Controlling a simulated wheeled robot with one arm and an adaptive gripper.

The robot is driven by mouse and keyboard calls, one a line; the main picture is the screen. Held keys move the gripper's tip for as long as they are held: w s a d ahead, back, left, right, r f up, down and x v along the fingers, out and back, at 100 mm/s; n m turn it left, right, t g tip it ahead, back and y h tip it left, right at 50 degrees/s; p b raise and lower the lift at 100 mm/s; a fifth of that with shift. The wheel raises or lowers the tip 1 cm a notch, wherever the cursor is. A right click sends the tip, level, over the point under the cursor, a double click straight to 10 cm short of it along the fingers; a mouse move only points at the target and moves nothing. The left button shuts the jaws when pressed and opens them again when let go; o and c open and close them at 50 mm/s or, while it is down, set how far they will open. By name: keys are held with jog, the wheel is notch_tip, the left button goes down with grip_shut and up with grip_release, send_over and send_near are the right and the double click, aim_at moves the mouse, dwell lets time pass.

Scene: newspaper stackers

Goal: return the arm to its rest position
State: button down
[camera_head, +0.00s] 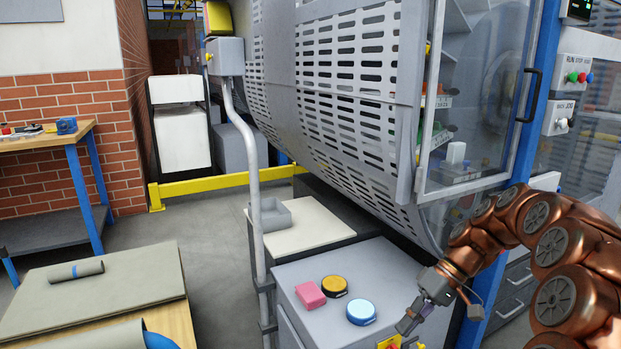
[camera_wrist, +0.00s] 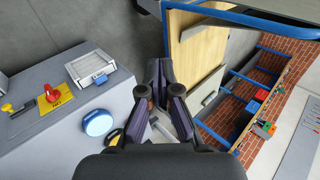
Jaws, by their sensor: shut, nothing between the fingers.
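My copper-coloured arm (camera_head: 565,250) reaches in from the right side of the head view, bent in several round joints. My gripper (camera_head: 409,321) points down and to the left beside the front right part of a grey cabinet top. The gripper (camera_wrist: 160,78) also shows in the wrist view, its dark fingers together and nothing held. It is apart from the round items on the cabinet.
The grey cabinet top (camera_head: 300,268) bears a pink block (camera_head: 310,295), a yellow-black disc (camera_head: 334,287) and a blue disc (camera_head: 361,312). A red knob (camera_wrist: 47,94) sits on a yellow plate. A glass door (camera_head: 480,110) stands close behind my arm.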

jog(key=s+a+r+h+p, duration=0.2)
jog(key=s+a+r+p, duration=0.1)
jog(key=s+r+p, duration=0.4)
jog(key=s+a+r+h+p, duration=0.1)
jog(key=s+a+r+p, duration=0.25)
jog(key=s+r, duration=0.45)
jog(key=s+d+r+m+h+p, duration=0.2)
jog(key=s+r+p, duration=0.3)
jog(key=s+p, duration=0.2)
jog(key=s+d+r+m+t+h+p, duration=0.1)
jog(key=s+d+r+m+h+p, duration=0.1)
jog(key=s+r+p, duration=0.3)
jog(key=s+p, duration=0.1)
jog(key=s, duration=0.3)
jog(key=shift+d+h+p, duration=0.3)
jog(key=shift+d+p, duration=0.05)
